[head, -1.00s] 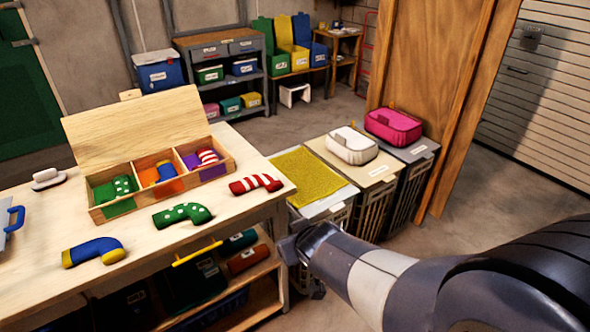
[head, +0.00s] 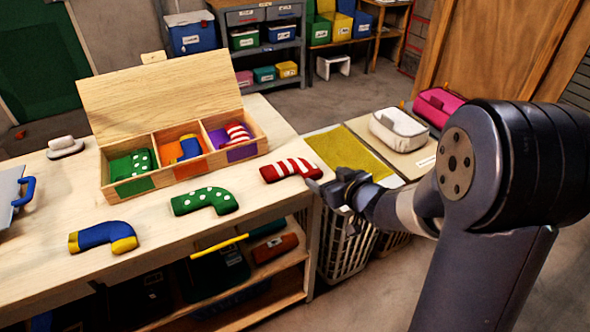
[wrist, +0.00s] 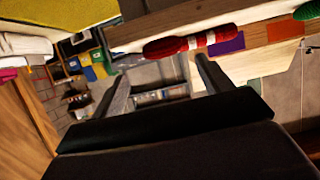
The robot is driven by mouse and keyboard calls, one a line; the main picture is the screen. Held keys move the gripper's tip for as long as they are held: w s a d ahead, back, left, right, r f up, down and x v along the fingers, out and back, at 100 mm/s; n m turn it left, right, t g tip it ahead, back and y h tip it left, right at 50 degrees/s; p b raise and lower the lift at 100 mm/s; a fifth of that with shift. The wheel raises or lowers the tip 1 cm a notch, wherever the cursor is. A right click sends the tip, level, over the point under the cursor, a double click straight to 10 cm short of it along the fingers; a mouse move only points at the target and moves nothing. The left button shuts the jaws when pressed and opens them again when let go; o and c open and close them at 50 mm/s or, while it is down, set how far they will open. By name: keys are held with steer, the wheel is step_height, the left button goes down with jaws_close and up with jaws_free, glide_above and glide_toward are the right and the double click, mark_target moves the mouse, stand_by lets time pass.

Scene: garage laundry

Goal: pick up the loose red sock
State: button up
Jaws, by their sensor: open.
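The loose red sock with white stripes (head: 290,169) lies on the wooden bench (head: 160,260) near its right edge. My gripper (head: 328,187) is just to the right of the sock's toe end in the head view, by the bench edge. In the wrist view the sock (wrist: 190,43) shows beyond the open, empty fingers (wrist: 162,80), apart from them. Whether the fingertips touch the sock in the head view is hard to tell.
A wooden box (head: 108,187) with three compartments holds several socks. A loose green dotted sock (head: 205,201) and a blue and yellow sock (head: 103,237) lie in front. Hampers with a yellow cloth (head: 345,149), a white case (head: 398,130) and a pink case (head: 437,105) stand right of the bench.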

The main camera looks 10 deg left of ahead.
mark_target(316, 175)
steer(key=x, duration=0.5)
steer(key=shift+a+f+b, duration=0.35)
steer(key=shift+a+f, duration=0.05)
steer(key=shift+a, duration=0.05)
steer(key=c, duration=1.1)
